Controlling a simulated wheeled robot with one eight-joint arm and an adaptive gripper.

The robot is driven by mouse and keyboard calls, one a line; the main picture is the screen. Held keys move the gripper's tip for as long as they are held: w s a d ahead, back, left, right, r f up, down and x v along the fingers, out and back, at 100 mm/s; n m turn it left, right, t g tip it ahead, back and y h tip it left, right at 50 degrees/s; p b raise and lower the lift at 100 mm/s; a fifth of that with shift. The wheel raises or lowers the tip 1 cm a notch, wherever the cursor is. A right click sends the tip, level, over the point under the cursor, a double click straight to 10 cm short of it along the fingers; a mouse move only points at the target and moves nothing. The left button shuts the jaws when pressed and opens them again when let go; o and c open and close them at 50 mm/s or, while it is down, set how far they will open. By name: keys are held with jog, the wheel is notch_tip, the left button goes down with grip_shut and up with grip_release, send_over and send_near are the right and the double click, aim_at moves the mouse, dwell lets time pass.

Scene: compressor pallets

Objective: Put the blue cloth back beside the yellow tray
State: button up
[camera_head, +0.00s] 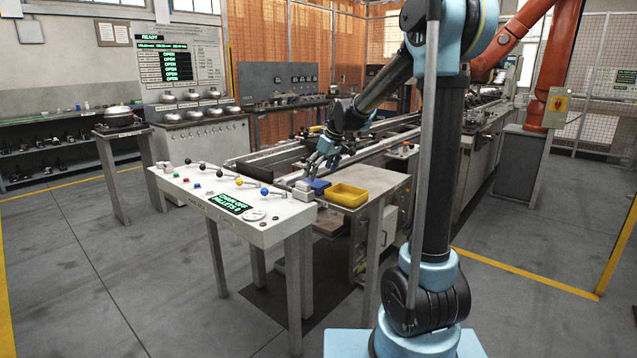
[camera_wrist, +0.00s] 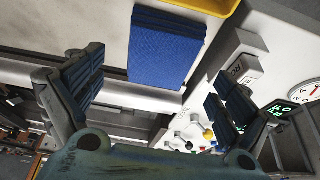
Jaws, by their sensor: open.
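The blue cloth (camera_wrist: 166,48) lies flat and folded on a light table top, and its near end reaches the table's edge in the wrist view. The yellow tray (camera_wrist: 205,5) shows at the top of that view, beside the cloth. In the head view the cloth (camera_head: 316,185) lies just left of the yellow tray (camera_head: 347,195) on the small table (camera_head: 385,183). My gripper (camera_wrist: 155,95) is open and empty, with its fingers apart on either side of the cloth in the picture. In the head view my gripper (camera_head: 322,163) is above and behind the cloth; the exact gap is unclear.
A white console (camera_head: 230,200) with coloured levers and a green display stands left of the small table. A small grey block (camera_head: 303,189) sits at the console's right end, near the cloth. A conveyor line (camera_head: 290,152) runs behind. Open floor lies at the left.

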jog(key=v, duration=0.6)
jog(key=s+d+m, duration=0.2)
jog(key=s+d, duration=0.5)
jog(key=s, duration=0.3)
jog(key=s+d+f+m+h, duration=0.1)
jog(key=s+d+f, duration=0.3)
jog(key=s, duration=0.5)
jog(key=s+d+f+m+h, duration=0.1)
jog(key=s+d+f+m, duration=0.3)
jog(key=s+f, duration=0.3)
jog(key=s+d+f+m+h, duration=0.1)
jog(key=s+d+f+m, duration=0.2)
jog(key=s, duration=0.8)
notch_tip(320, 180, down, 3)
jog(key=d, duration=0.2)
jog(key=shift+s+d+f+g, duration=0.2)
jog(key=shift+s+d+g, duration=0.1)
jog(key=shift+s+d, duration=0.1)
jog(key=shift+w, duration=0.15)
jog(key=shift+w+f, duration=0.2)
jog(key=shift+w, duration=0.15)
